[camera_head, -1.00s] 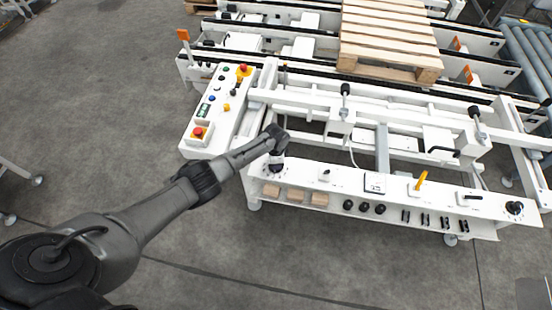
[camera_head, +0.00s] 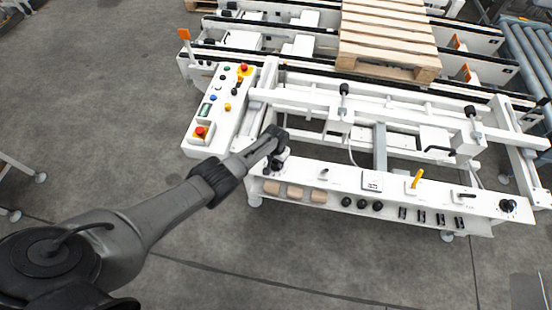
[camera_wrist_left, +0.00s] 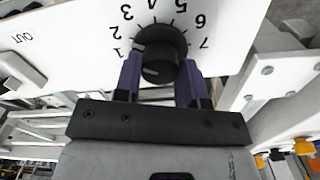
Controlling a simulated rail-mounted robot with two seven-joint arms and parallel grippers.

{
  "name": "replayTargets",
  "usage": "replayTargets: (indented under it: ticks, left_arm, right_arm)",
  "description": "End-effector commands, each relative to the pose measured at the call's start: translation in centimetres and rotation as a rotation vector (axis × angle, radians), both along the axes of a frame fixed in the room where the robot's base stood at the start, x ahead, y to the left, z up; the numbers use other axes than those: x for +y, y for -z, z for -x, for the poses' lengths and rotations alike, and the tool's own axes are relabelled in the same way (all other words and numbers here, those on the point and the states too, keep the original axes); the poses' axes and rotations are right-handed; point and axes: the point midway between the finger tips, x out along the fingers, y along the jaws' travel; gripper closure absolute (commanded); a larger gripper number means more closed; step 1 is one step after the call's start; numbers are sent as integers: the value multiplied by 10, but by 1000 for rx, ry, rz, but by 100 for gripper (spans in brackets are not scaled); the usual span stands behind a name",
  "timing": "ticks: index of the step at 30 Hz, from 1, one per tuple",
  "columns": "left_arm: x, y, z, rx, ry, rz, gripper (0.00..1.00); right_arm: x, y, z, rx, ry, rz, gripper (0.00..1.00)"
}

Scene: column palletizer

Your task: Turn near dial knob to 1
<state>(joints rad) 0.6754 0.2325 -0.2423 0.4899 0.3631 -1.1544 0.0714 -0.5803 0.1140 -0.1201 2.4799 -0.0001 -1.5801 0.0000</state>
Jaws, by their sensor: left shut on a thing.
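The near dial knob (camera_wrist_left: 160,66) is black and round, on a white panel face printed with numbers 1 to 7. In the left wrist view the two purple fingers of my left gripper (camera_wrist_left: 160,80) stand on either side of it, shut on the knob. A pale line on the knob's end points left, roughly to the side of the 1; its exact setting is hard to read. In the head view my left gripper (camera_head: 276,160) is at the left end of the front panel (camera_head: 345,183), and largely hides the knob.
Along the front panel are a small switch (camera_head: 323,173), a yellow lever (camera_head: 417,178) and another black dial (camera_head: 508,205). A control box (camera_head: 218,108) with buttons stands behind and left of my gripper. A wooden pallet (camera_head: 388,42) lies at the back. The floor in front is clear.

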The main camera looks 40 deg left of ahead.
Motion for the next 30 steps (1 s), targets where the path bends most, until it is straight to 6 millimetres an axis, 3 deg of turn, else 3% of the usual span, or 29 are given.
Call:
replayTargets:
  ticks: [15, 30]
  left_arm:
    - [-1, -3, -2, -1, -413, 3, 86]
    - [0, -2, -1, -1, -563, 2, 86]
  right_arm:
    - [-2, -7, 0, 0, -4, 7, 57]
    - [-3, -9, 0, 0, -6, 9, 57]
